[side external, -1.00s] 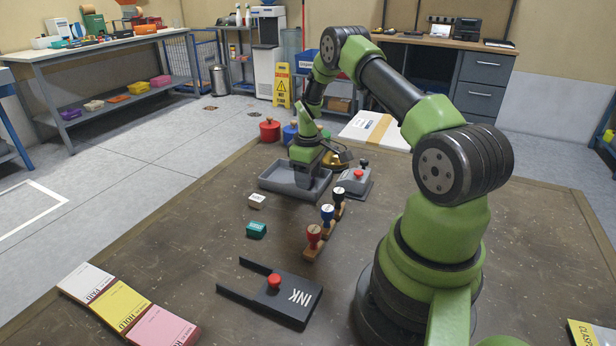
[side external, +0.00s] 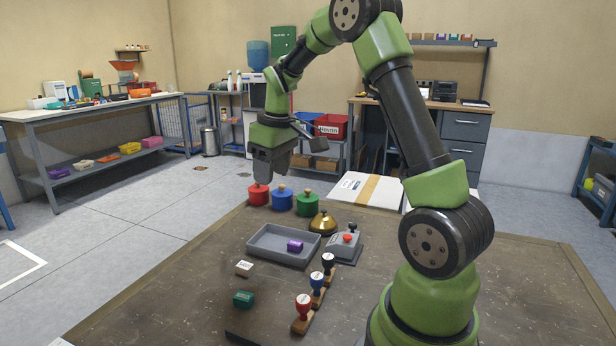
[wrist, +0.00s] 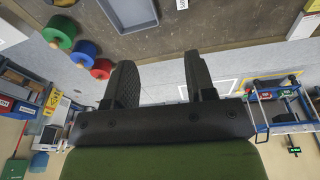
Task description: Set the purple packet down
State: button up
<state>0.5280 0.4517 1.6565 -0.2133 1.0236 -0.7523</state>
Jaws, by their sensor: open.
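The purple packet (side external: 295,246) lies in the grey tray (side external: 262,254) on the table, toward the tray's right side in the side view. My gripper (side external: 264,180) is raised above and behind the tray, near the red round pot, apart from the packet. In the wrist view my gripper (wrist: 160,88) has its two fingers spread with nothing between them. The tray's edge (wrist: 130,26) shows at the top of the wrist view; the packet is not seen there.
Red (side external: 258,195), blue (side external: 282,197) and green (side external: 307,203) round pots stand behind the tray. A brass bell (side external: 322,223) and a grey device with a red button (side external: 345,243) stand right of it. White and green blocks and a stamp rack (side external: 315,297) are in front.

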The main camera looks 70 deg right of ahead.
jog(key=s+a+r+m+t, duration=0.1)
jog(key=s+a+r+t, duration=0.3)
jog(key=a+r, duration=0.55)
jog(key=s+a+m+t+y, duration=0.1)
jog(key=s+a+m+y, duration=0.1)
jog(key=s+a, duration=0.8)
jog(key=shift+s+f, duration=0.45)
jog(key=shift+s, duration=0.6)
